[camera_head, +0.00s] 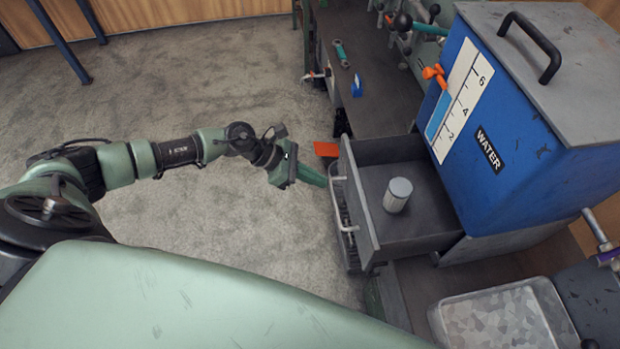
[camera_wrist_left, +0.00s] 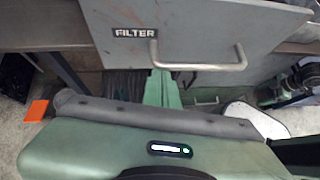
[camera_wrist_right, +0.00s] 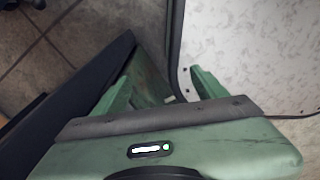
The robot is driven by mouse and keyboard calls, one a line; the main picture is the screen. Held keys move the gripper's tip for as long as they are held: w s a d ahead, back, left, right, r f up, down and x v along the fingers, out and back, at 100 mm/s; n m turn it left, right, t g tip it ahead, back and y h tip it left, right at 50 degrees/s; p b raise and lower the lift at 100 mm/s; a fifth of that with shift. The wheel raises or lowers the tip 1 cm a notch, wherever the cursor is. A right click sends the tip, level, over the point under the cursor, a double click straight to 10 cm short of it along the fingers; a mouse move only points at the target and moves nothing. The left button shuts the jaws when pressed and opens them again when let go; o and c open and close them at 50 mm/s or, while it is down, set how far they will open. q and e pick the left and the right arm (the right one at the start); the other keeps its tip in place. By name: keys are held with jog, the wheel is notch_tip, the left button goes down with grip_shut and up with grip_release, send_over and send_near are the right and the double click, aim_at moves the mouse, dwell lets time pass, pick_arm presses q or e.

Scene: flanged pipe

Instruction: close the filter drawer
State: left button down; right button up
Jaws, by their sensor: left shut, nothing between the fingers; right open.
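The grey filter drawer (camera_head: 412,219) stands pulled out below the blue water tank, with a light cylinder (camera_head: 398,194) standing inside it. Its front carries the FILTER label and a bar handle; in the left wrist view the drawer front (camera_wrist_left: 200,32) and handle (camera_wrist_left: 200,66) are close ahead. My left gripper (camera_head: 322,178) is shut and empty, its fingertips pointing at the drawer front near the handle. In the left wrist view the fingers (camera_wrist_left: 161,85) overlap the handle's lower edge; I cannot tell whether they touch. My right gripper (camera_wrist_right: 155,85) is open and empty, seen only in its wrist view.
The blue water tank (camera_head: 505,115) with a lidded top stands behind the drawer. A dark bench (camera_head: 375,85) holds a green tool (camera_head: 341,54) and a small blue item (camera_head: 357,85). Carpet floor at left is open.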

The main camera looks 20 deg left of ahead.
pick_arm(q)
jog(key=b, duration=0.2)
send_over(381, 185)
jog(key=shift+s+a, duration=0.35)
jog(key=shift+a, duration=0.1)
jog(key=shift+w+d+b, duration=0.25)
jog(key=shift+d+b, duration=0.05)
jog(key=shift+d, duration=0.1)
jog(key=shift+r, duration=0.15)
